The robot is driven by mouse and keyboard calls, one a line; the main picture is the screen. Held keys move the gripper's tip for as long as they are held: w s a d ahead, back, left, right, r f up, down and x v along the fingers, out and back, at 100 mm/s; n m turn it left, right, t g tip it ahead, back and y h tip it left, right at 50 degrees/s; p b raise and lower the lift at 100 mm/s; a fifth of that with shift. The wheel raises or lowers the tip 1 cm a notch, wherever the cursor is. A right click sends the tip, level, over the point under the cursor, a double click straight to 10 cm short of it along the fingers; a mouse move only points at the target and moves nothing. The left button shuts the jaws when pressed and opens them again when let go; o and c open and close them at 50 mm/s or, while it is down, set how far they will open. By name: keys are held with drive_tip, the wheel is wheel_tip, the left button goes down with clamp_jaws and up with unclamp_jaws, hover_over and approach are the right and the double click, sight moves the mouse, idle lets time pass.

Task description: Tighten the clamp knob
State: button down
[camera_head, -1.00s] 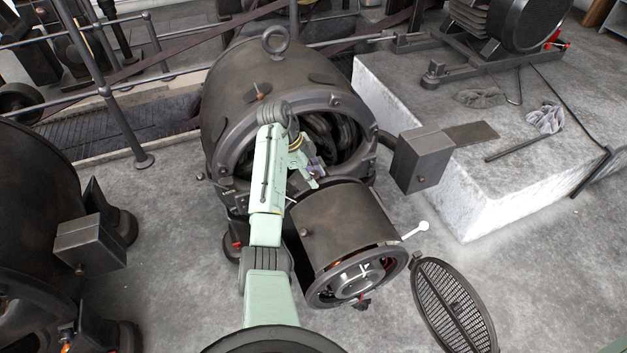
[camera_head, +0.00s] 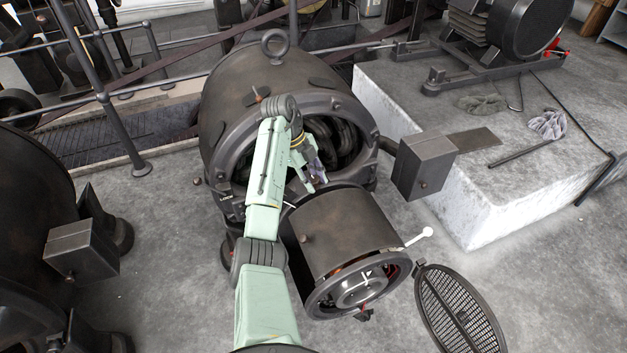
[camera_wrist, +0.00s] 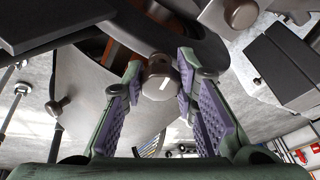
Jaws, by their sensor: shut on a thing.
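The clamp knob (camera_wrist: 159,80) is a small brown-grey cylinder with a white mark on its face, seen in the middle of the wrist view. My gripper (camera_wrist: 160,78) has green fingers with purple ribbed pads, one on each side of the knob, and is shut on it. In the head view my gripper (camera_head: 318,177) reaches down at the front opening of the large dark dynamo housing (camera_head: 250,85), just above the smaller brown cylinder (camera_head: 345,225). The knob cannot be made out there, behind my gripper.
A grey box (camera_head: 424,163) juts out right of the housing, beside a concrete plinth (camera_head: 480,205) with gloves (camera_head: 547,124) on it. A white-knobbed lever (camera_head: 420,236) and an oval mesh cover (camera_head: 459,310) lie at the lower right. Another dark machine (camera_head: 35,220) stands left.

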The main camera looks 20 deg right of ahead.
drive_tip(key=c, duration=1.5)
unclamp_jaws()
drive_tip(key=shift+c, duration=0.2)
drive_tip(key=v, duration=1.2)
